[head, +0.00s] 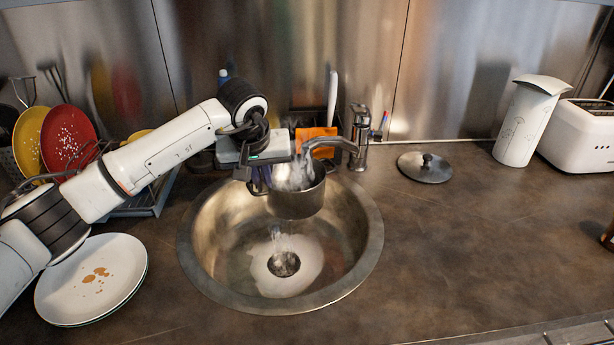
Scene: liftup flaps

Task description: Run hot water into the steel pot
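The steel pot (298,201) is held over the back of the round sink (213,262), under the spout of the faucet (340,144). Pale steam or water shows at the pot's mouth, and the inside is mostly hidden by it. Some water shows below the pot, above the drain. My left gripper (256,180) is at the pot's left side, where the handle would be; its fingers look closed there, but the grip is partly hidden. The faucet has a lever with red and blue marks (383,122). My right gripper is out of view.
A pot lid (425,167) lies on the counter (470,240) right of the faucet. Stained white plates (92,281) sit left of the sink. A dish rack (150,203) with coloured plates stands behind my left arm. The right counter is largely clear.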

